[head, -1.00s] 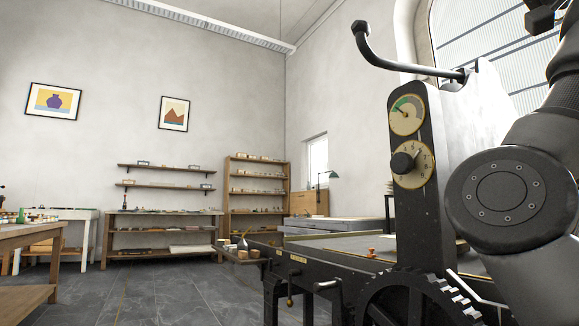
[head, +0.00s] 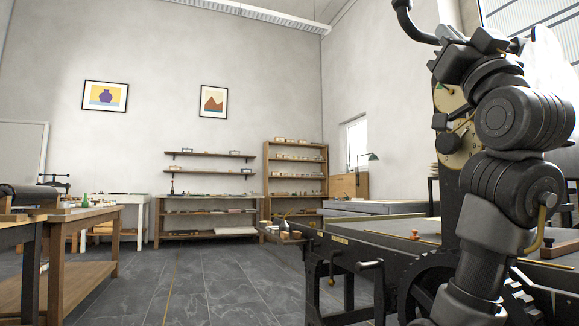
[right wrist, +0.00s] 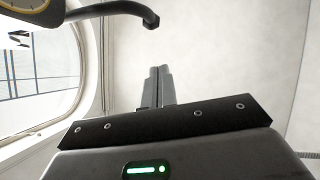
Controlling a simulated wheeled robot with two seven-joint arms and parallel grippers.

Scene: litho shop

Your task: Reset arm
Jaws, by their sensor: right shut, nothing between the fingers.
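My right arm stands folded at the right of the head view, in front of the press's dial column (head: 449,195). In the right wrist view my right gripper (right wrist: 158,72) has its two fingers together, with nothing between them, against the plain wall. In the head view its fingertips are hard to make out among the dark links near the top of the arm. A black crank handle (right wrist: 115,9) shows close to the gripper at the upper left of the wrist view; it also shows in the head view (head: 408,20). My left gripper is not in view.
The black press bed (head: 400,232) and its gear wheel lie low at the right, close to my arm. A wooden table (head: 90,222) stands at the left. Shelves (head: 295,180) line the far wall. The grey floor (head: 210,280) between is clear.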

